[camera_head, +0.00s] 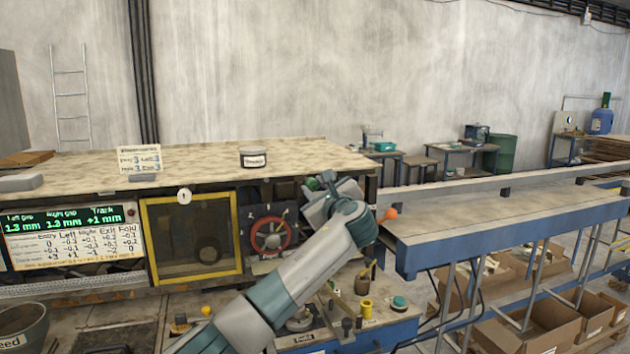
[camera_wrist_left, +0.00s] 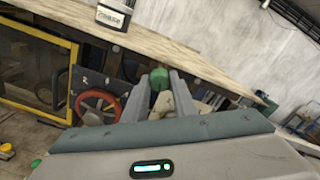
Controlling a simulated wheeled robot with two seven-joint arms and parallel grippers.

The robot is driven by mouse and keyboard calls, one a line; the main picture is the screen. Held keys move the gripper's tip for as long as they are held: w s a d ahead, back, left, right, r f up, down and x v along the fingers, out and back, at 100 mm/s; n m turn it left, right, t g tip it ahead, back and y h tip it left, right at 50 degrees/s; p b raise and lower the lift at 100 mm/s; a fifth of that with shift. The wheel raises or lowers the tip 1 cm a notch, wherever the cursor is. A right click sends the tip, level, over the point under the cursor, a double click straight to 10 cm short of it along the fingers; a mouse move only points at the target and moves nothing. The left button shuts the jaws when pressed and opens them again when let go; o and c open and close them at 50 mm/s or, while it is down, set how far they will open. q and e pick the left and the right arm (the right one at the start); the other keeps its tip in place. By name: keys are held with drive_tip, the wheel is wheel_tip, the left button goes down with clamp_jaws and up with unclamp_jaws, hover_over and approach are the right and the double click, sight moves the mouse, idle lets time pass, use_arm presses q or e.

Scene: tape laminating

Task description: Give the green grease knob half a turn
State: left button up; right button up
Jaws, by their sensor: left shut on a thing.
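The green grease knob (camera_wrist_left: 158,77) shows in the left wrist view between the fingertips of my left gripper (camera_wrist_left: 160,88). The gripper is shut on it, with a finger on each side. In the head view my left arm reaches up to the machine front under the tabletop's right end, and the left gripper (camera_head: 318,190) is partly hidden by its own wrist. A bit of green (camera_head: 328,177) shows at the fingertips there. How far the knob is turned cannot be told. My right gripper is not in view.
A red handwheel (camera_head: 270,234) is just left of the gripper, beside a yellow-framed window (camera_head: 191,238). An orange ball knob (camera_head: 389,214) sticks out right of my wrist. A labelled jar (camera_head: 253,158) stands on the tabletop above. A blue-edged conveyor table (camera_head: 500,225) extends right.

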use_arm(q)
drive_tip(key=m+p, duration=0.2)
drive_tip(key=m, duration=0.1)
drive_tip(key=shift+f+m+p, duration=0.15)
drive_tip(key=shift+m+p, duration=0.35)
drive_tip(key=shift+m, duration=0.2)
drive_tip(key=o, duration=1)
drive_tip(key=shift+o, duration=0.2)
drive_tip(key=shift+s, duration=0.15)
